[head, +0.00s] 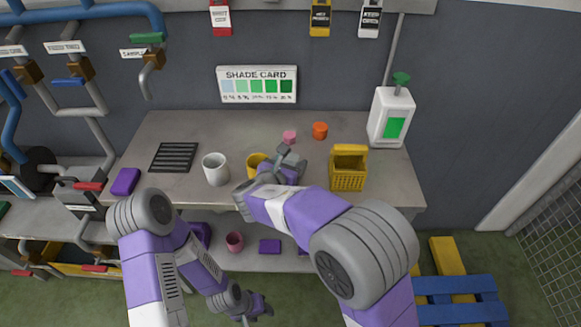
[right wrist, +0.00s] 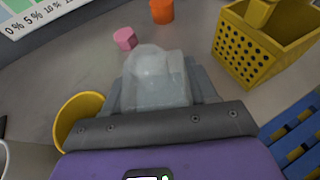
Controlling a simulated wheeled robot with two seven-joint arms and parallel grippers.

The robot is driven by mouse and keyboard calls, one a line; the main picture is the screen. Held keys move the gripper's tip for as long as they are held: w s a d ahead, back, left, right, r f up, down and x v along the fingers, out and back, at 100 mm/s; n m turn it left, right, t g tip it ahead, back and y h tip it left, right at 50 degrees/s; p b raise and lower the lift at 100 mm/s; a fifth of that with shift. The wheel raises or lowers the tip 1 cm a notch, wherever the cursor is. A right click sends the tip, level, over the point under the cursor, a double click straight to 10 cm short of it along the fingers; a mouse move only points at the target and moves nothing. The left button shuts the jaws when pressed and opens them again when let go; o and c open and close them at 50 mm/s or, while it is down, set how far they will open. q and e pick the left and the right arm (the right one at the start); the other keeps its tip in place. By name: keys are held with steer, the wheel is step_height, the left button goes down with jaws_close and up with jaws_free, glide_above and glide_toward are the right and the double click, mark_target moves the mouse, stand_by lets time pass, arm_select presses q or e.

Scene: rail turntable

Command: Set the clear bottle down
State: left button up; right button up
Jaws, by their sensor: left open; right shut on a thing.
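The clear bottle (right wrist: 158,78) is a pale, see-through thing between the fingers of my right gripper (right wrist: 160,88), which is shut on it. In the head view my right gripper (head: 289,160) is over the grey bench (head: 240,125), between a yellow cup and a yellow basket. Whether the bottle's base touches the bench is hidden. My left gripper (head: 258,308) is open, low in front of the bench, away from the bottle.
The yellow cup (right wrist: 78,118) is close left of my right gripper; the yellow basket (right wrist: 262,45) is right. A pink object (head: 289,137) and an orange cup (head: 320,130) stand behind. A white mug (head: 216,170) and dark grate (head: 174,157) are further left.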

steer(key=shift+f, duration=0.2)
steer(key=o, duration=0.9)
steer(key=shift+c, duration=0.2)
steer(key=shift+r, duration=0.2)
steer(key=p+v, duration=0.3)
steer(key=v, duration=0.9)
steer(key=shift+f, duration=0.1)
